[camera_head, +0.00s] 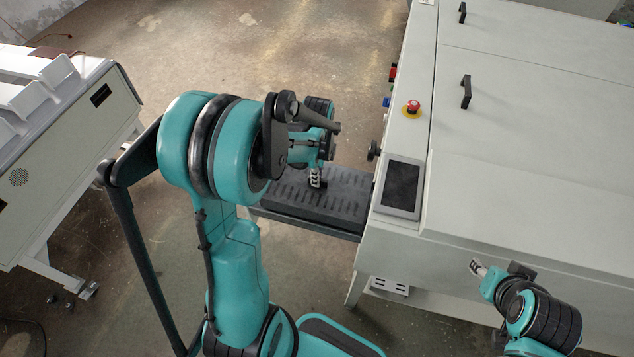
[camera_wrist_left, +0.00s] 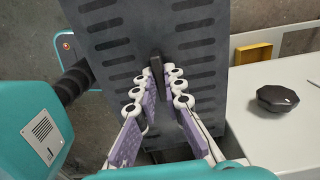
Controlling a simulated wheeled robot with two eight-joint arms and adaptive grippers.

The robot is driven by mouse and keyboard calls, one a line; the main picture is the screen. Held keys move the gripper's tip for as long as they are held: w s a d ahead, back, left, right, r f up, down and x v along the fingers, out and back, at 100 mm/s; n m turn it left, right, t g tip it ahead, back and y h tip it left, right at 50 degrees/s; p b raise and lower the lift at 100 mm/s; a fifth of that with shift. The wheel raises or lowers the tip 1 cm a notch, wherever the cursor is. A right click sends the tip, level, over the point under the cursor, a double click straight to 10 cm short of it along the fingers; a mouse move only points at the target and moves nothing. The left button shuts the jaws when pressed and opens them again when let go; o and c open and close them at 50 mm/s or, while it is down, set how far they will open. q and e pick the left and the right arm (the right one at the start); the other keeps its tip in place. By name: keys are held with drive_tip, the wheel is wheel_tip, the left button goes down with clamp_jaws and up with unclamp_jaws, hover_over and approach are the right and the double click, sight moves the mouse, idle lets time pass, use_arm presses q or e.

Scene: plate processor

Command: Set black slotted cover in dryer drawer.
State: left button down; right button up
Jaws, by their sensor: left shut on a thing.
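The black slotted cover (camera_head: 342,197) lies over the dryer drawer (camera_head: 308,226), which sticks out from the left side of the white machine. The cover looks flat and lined up with the drawer. I cannot tell whether it rests fully in it. In the left wrist view the cover (camera_wrist_left: 112,62) shows rows of slots and a raised dark handle (camera_wrist_left: 156,64). My left gripper (camera_head: 315,178) is above the cover, its fingers (camera_wrist_left: 158,76) closed around the handle. My right gripper (camera_head: 478,268) is in front of the machine, far from the cover; its finger gap is unclear.
The white machine (camera_head: 530,150) fills the right side, with a dark screen (camera_head: 401,186) and red button (camera_head: 411,108) near the drawer. A black knob (camera_wrist_left: 277,97) and yellow part (camera_wrist_left: 253,53) show in the wrist view. Another white unit (camera_head: 70,140) stands left. Open floor lies behind.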

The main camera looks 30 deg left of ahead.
use_arm(q)
wheel_tip(320, 180, down, 3)
drive_tip(key=shift+w+r, duration=0.1)
drive_tip(key=shift+f+b, duration=0.2)
drive_tip(key=shift+b, duration=0.3)
drive_tip(key=c, duration=2)
unclamp_jaws()
drive_tip(key=shift+f, duration=0.1)
drive_tip(key=shift+c, duration=0.2)
drive_tip(key=o, duration=0.4)
drive_tip(key=shift+r, duration=0.2)
